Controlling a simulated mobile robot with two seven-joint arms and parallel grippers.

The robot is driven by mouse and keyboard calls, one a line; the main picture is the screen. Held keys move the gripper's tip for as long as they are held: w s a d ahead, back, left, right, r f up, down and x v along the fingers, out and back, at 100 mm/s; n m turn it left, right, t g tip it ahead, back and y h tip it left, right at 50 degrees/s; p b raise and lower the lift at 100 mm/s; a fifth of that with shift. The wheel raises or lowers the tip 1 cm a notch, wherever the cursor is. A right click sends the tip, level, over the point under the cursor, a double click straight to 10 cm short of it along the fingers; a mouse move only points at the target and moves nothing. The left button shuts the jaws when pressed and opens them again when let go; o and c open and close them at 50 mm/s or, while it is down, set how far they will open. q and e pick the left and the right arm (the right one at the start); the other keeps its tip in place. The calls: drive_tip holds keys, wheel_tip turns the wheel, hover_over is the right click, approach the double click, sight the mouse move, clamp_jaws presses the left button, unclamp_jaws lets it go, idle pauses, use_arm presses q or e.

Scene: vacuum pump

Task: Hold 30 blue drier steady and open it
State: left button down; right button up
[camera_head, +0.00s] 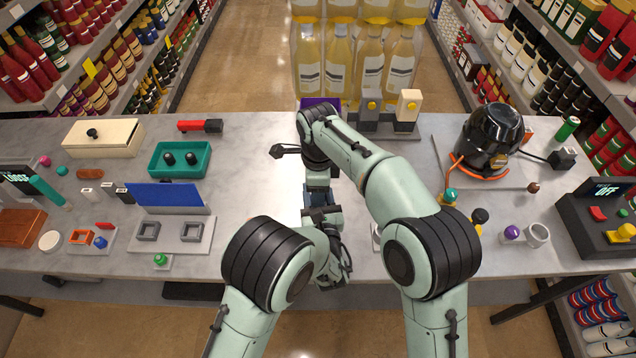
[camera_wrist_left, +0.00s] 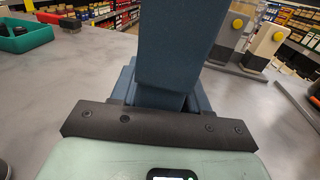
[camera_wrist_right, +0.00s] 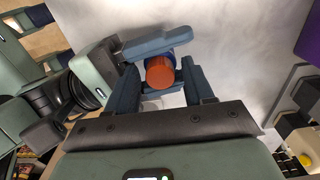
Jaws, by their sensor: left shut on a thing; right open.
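The blue drier (camera_wrist_right: 169,53), a small cylinder with an orange end, shows in the right wrist view. My left gripper (camera_wrist_right: 157,44) comes in from the left there and is shut on the drier's blue part. My right gripper (camera_wrist_right: 160,88) is open, with one finger on each side of the orange end (camera_wrist_right: 159,73); whether they touch it I cannot tell. In the head view my right gripper (camera_head: 319,192) and left gripper (camera_head: 322,214) meet near the table's front middle and hide the drier. A blue finger (camera_wrist_left: 180,50) fills the middle of the left wrist view.
A teal tray (camera_head: 157,171) and a stand with a blue panel (camera_head: 168,196) lie left on the table. A black pot (camera_head: 492,128) with an orange hose and a control box marked OFF (camera_head: 577,217) stand right. A grey block with knobs (camera_head: 388,124) is behind my right arm.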

clamp_jaws()
drive_tip(key=shift+n, duration=1.7)
drive_tip(key=shift+o, duration=0.4)
unclamp_jaws()
drive_tip(key=shift+r, duration=0.1)
